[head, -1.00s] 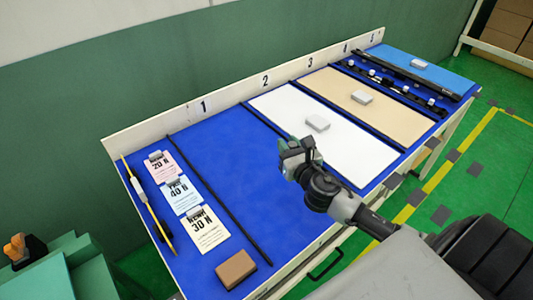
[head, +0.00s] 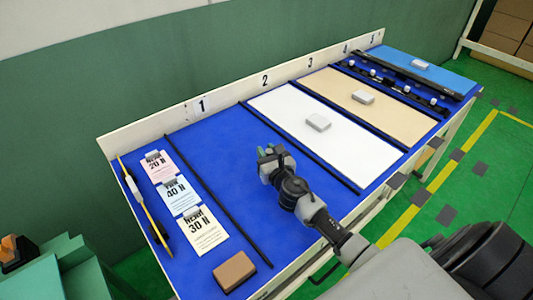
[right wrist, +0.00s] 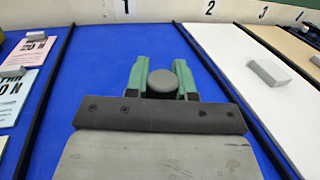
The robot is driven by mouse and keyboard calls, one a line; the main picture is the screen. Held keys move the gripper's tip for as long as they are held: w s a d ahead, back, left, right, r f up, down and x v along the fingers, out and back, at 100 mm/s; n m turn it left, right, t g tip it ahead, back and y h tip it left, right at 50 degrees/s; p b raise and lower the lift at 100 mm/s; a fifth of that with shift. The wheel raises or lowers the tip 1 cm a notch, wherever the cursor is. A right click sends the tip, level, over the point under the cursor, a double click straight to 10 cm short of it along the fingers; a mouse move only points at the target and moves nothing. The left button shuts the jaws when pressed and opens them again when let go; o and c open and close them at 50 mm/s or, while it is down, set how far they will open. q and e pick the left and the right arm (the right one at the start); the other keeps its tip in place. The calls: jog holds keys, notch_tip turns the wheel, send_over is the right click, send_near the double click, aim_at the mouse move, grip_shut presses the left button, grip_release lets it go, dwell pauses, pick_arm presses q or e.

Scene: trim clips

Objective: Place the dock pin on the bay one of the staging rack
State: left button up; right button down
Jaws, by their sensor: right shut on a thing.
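The staging rack (head: 120,141) is a blue-topped table with numbered bays along its back rail. Bay one (head: 205,155) is the bare blue area under the number 1, between two black divider strips. My right gripper (head: 270,154) is over the right part of this area in the head view. In the right wrist view its green fingers (right wrist: 162,76) are shut on a dark grey round-topped piece, likely the dock pin (right wrist: 160,84). Its lower part is hidden by the gripper. I cannot tell how high it is above the surface.
A white panel (head: 350,146) and a tan panel (head: 390,115) lie to the right, each with a grey block. Several paper cards, a brown block (head: 234,270) and a yellow rod (head: 147,206) lie at the left end. Bay one's surface is clear.

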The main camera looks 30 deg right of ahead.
jog(key=shift+f, duration=0.15)
jog(key=c, duration=1)
grip_release()
jog(key=shift+o, duration=0.2)
jog(key=shift+r, duration=0.2)
jog(key=s+a, duration=0.1)
jog(key=s, duration=1.1)
jog(key=shift+a+b, duration=0.2)
jog(key=shift+b, duration=0.25)
